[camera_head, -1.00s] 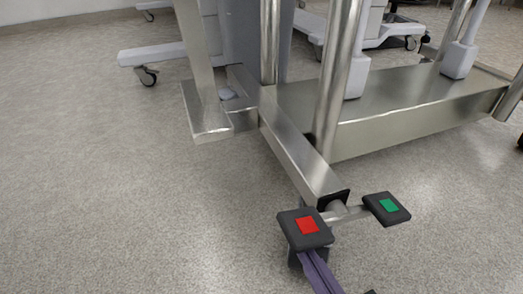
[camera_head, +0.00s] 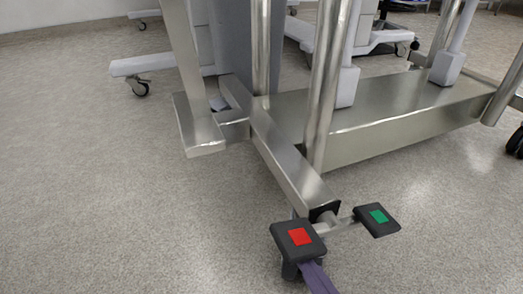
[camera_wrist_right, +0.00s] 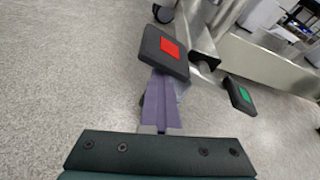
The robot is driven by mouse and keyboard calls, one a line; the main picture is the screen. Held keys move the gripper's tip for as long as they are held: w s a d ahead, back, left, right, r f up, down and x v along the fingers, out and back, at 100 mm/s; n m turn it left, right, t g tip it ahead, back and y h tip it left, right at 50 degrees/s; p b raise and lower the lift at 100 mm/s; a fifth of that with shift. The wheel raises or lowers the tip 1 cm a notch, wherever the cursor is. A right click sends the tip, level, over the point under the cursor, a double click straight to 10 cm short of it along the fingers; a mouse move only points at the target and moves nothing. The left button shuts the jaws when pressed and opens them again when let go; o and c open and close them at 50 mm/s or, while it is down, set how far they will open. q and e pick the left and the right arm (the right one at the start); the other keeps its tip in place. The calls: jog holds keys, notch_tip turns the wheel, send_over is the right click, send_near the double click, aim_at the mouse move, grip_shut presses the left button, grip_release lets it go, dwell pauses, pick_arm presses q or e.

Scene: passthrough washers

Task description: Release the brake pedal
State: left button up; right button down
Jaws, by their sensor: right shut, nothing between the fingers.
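A pedal bar at the end of a metal frame carries two black pads. One pad has a red square (camera_head: 298,239); the other has a green square (camera_head: 378,219). In the right wrist view, the red-marked pad (camera_wrist_right: 164,51) is just ahead of my fingers and the green-marked pad (camera_wrist_right: 240,96) is to the right. My right gripper (camera_head: 315,275) has purple fingers, shut and empty. Its tips, in the wrist view (camera_wrist_right: 163,82), are at the near edge of the red-marked pad, partly hidden by it. I cannot tell whether they touch. My left gripper is out of view.
The metal frame's beam (camera_head: 290,165) runs back from the pedals to upright posts and a wide metal base (camera_head: 390,115). A flat metal foot (camera_head: 200,137) stands to the left. Wheeled white equipment legs (camera_head: 165,63) are behind. The floor at left is clear.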

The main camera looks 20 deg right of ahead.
pick_arm(q)
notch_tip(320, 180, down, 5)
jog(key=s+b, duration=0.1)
jog(key=b, duration=0.4)
pick_arm(e)
notch_tip(320, 180, down, 5)
jog(key=a, duration=0.1)
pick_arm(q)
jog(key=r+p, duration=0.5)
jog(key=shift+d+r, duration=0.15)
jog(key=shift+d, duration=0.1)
pick_arm(e)
jog(key=d+v, duration=0.1)
jog(key=v, duration=0.9)
jog(key=shift+d+r, duration=0.3)
jog(key=shift+r, duration=0.15)
